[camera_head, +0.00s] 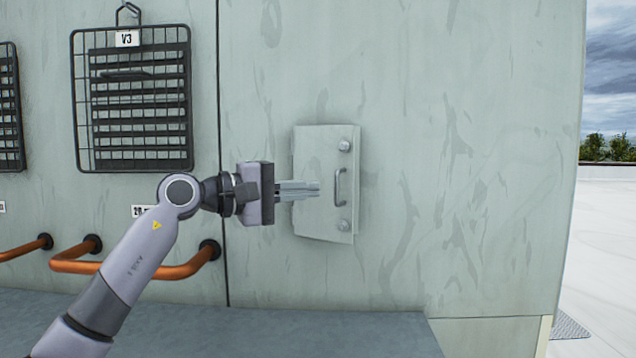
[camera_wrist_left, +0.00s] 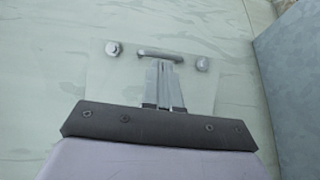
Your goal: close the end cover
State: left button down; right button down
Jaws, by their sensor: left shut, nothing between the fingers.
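The end cover (camera_head: 322,215) is a pale grey-green panel on the wall of the cooler, right of my left gripper. It has a grey handle (camera_head: 341,187) near its right edge and a round knob above (camera_head: 344,145) and below the handle. It looks slightly tilted against the wall; I cannot tell whether it lies flush. My left gripper (camera_head: 318,190) is shut and empty, its fingertips in front of the cover just left of the handle. In the left wrist view the fingertips (camera_wrist_left: 165,62) appear close to the handle (camera_wrist_left: 160,54); contact is unclear. My right gripper is not seen.
A black louvred grille (camera_head: 132,165) marked V3 hangs on the wall at the left. Orange pipes (camera_head: 140,268) stick out below it. The wall (camera_head: 480,150) right of the cover is clear. A grey-blue surface (camera_head: 320,335) lies below.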

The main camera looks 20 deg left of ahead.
pick_arm(q)
jog(key=shift+x, duration=1.45)
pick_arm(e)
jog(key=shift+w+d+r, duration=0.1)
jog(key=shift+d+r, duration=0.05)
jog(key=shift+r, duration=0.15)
pick_arm(q)
jog(key=shift+p, duration=0.3)
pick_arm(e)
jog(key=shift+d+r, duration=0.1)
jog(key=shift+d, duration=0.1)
